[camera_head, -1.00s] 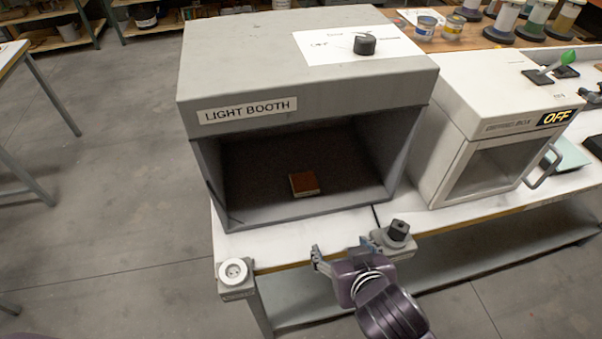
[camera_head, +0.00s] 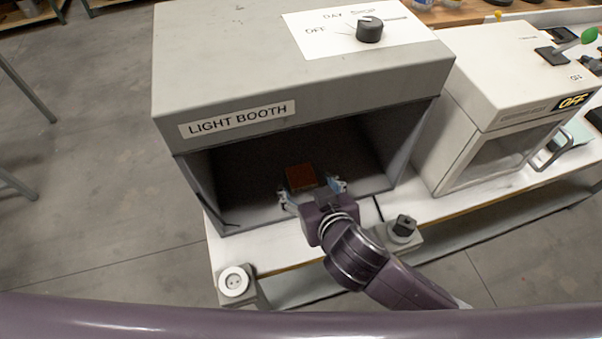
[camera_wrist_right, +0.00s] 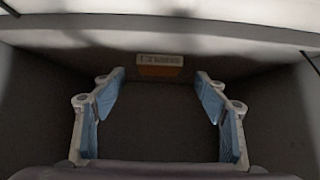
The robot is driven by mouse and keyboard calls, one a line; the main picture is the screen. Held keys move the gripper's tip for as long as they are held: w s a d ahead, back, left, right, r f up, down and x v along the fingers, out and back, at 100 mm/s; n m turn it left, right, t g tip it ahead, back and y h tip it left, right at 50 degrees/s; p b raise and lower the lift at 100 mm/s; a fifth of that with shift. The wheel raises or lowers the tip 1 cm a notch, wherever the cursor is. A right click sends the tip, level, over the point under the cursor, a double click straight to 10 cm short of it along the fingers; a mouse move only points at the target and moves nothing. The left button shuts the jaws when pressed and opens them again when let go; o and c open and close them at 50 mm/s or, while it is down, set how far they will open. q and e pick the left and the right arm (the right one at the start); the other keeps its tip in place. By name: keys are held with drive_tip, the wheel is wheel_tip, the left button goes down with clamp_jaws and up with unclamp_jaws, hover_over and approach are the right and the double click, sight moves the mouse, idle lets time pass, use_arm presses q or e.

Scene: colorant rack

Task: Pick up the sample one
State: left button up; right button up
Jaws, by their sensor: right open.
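The sample (camera_head: 301,176) is a small reddish-brown block with a pale edge on the dark floor inside the light booth (camera_head: 290,70). In the right wrist view the sample (camera_wrist_right: 160,66) lies ahead, centred between the fingers and beyond their tips. Its near face carries a pale label whose writing I cannot read. My right gripper (camera_head: 312,187) is open and empty at the booth's mouth, its fingers spread just in front of the block. In the wrist view the right gripper (camera_wrist_right: 160,80) shows blue pads wide apart. My left gripper is not in view.
A white box marked OFF (camera_head: 500,90) stands to the right. A socket post (camera_head: 236,283) and a black knob (camera_head: 403,226) sit at the bench's front edge. A dial (camera_head: 369,29) is on the booth top.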

sight(302, 177)
drive_tip(key=x, duration=0.3)
drive_tip(key=shift+w, duration=0.15)
drive_tip(key=shift+f, duration=0.1)
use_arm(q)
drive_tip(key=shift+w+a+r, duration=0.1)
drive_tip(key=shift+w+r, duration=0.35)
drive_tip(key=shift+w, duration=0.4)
use_arm(e)
drive_tip(key=c, duration=1.2)
